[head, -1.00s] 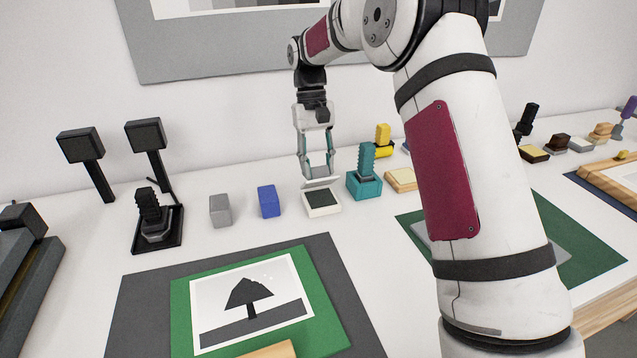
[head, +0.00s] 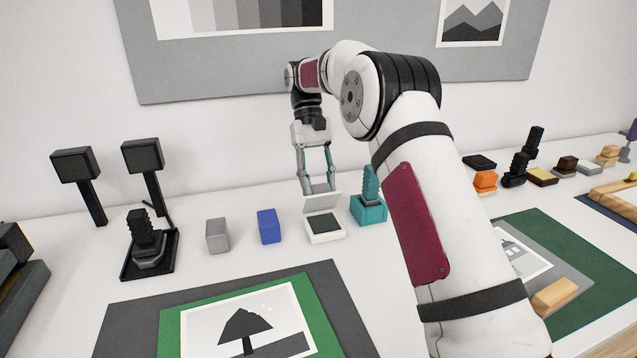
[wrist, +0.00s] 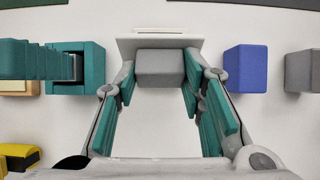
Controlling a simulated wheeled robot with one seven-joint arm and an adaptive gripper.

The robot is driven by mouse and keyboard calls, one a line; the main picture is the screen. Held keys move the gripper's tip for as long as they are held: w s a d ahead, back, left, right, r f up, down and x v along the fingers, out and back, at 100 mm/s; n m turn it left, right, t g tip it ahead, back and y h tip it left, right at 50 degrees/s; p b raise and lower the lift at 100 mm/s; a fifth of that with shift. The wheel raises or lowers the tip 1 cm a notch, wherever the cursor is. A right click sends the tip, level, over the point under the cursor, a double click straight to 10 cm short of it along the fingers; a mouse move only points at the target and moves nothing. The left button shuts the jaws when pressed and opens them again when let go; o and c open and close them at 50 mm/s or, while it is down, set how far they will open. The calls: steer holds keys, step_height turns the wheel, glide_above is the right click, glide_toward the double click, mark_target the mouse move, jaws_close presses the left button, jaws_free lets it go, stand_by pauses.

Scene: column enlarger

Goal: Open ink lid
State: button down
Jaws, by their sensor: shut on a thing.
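The ink pad (head: 323,226) is a small white box with a dark pad, on the white table. Its pale lid (head: 322,204) stands raised along the back edge of the box, so the dark pad shows. My gripper (head: 319,189) is just behind the lid, pointing down. In the wrist view my gripper (wrist: 160,72) has its teal fingers on either side of a grey block (wrist: 160,67), which lies against the pale lid (wrist: 160,42). The block looks like a grip on the lid. The contact is hidden in the head view.
A teal stamp and holder (head: 369,205) stand close right of the ink pad. A blue block (head: 269,226) and a grey block (head: 217,236) stand to its left. A dark mat (head: 130,320) with a tree print lies in front. A grey board (head: 420,60) hangs behind.

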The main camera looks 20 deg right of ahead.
steer(key=c, duration=1)
jaws_free()
steer(key=shift+w+f, duration=0.1)
steer(key=shift+c, duration=0.2)
